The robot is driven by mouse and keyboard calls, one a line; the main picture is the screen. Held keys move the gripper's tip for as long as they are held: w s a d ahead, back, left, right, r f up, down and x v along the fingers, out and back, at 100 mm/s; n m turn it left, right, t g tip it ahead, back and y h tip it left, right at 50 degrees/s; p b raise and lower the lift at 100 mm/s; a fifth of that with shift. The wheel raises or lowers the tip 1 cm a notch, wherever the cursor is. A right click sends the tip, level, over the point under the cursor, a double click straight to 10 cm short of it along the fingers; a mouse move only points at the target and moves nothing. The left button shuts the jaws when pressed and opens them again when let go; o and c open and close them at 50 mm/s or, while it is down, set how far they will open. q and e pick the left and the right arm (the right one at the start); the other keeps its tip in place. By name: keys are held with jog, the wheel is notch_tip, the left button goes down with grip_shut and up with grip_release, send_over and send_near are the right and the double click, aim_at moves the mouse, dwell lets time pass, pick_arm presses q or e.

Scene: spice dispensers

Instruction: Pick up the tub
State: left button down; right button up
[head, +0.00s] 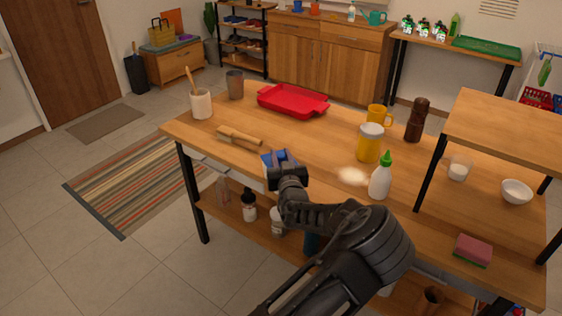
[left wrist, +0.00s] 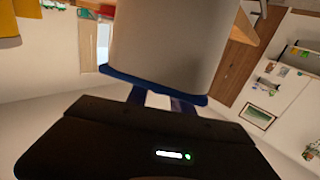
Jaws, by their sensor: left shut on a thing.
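My left gripper (head: 284,172) is over the front edge of the wooden table and shut on a tub (head: 268,158) with blue and pale parts. The gripper and forearm hide much of the tub in the head view. In the left wrist view the tub's pale grey body (left wrist: 165,45) fills the space beyond the gripper (left wrist: 160,104), with a blue band at its near end. I cannot tell whether the tub touches the table. My right gripper is not in view.
A rolling pin (head: 239,137) and red tray (head: 292,100) lie behind the gripper. A white bottle with green cap (head: 380,177), a yellow jar (head: 368,147) and a pale powder heap (head: 352,176) are to its right. A raised shelf (head: 505,135) stands farther right.

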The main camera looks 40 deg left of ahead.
aim_at(281, 155)
pick_arm(q)
jog(key=shift+r, duration=0.15)
notch_tip(281, 155, up, 10)
jog(key=shift+f, duration=0.1)
dwell(0.7)
